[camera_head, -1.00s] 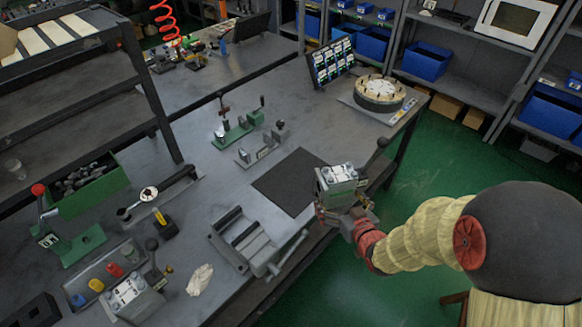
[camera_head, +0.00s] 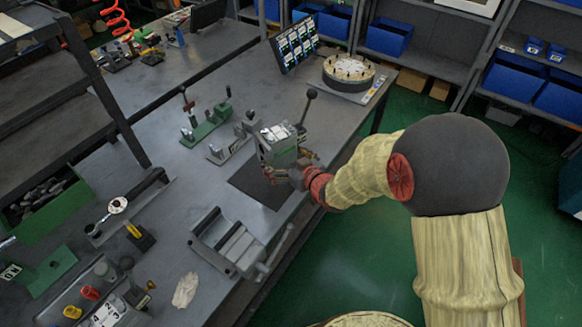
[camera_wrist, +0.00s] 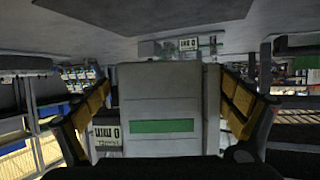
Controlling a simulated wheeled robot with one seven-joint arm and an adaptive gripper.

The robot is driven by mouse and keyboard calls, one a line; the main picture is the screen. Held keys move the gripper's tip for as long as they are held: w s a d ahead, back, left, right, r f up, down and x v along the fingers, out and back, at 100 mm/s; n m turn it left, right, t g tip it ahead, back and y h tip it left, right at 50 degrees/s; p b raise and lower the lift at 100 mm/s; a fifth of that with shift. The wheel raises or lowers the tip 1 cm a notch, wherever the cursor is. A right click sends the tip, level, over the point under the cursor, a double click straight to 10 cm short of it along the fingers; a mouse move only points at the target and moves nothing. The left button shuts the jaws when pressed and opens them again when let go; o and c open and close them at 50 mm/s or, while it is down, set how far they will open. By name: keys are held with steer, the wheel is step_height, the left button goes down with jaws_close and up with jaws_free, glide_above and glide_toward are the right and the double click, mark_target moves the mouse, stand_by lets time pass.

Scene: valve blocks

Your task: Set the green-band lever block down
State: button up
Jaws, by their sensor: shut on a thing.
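The green-band lever block (camera_head: 278,141) is a grey block with white labels on top and a black-knobbed lever at its right. My gripper (camera_head: 284,168) is shut on it and holds it over the dark mat (camera_head: 262,188) on the bench. In the wrist view the block (camera_wrist: 160,90) fills the middle, its green band (camera_wrist: 161,126) facing me, with my gripper's fingers (camera_wrist: 162,112) on both sides. I cannot tell whether its underside touches the mat.
A grey vise (camera_head: 230,243) stands in front of the mat. A green toggle clamp (camera_head: 207,124) and a small grey fixture (camera_head: 228,148) stand behind and left. A round dial fixture (camera_head: 348,72) and a tilted label board (camera_head: 295,45) stand at the far end.

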steer(key=w+f, duration=0.1)
steer(key=w+a+f+b, duration=0.1)
steer(key=f, duration=0.1)
steer(key=w+a+f+b, duration=0.1)
steer(key=shift+w+f, duration=0.3)
steer(key=shift+w, duration=0.05)
steer(key=shift+w+a+f+b, duration=0.15)
steer(key=shift+f+b, duration=0.3)
steer(key=shift+f, duration=0.45)
steer(key=shift+w+d+f+b, duration=0.1)
steer(key=shift+f+b, duration=0.35)
steer(key=shift+f, duration=0.45)
steer(key=shift+f, duration=0.15)
steer(key=o, duration=1.7)
steer(key=shift+s+f, duration=0.2)
steer(key=shift+o, duration=0.2)
steer(key=shift+r, duration=0.1)
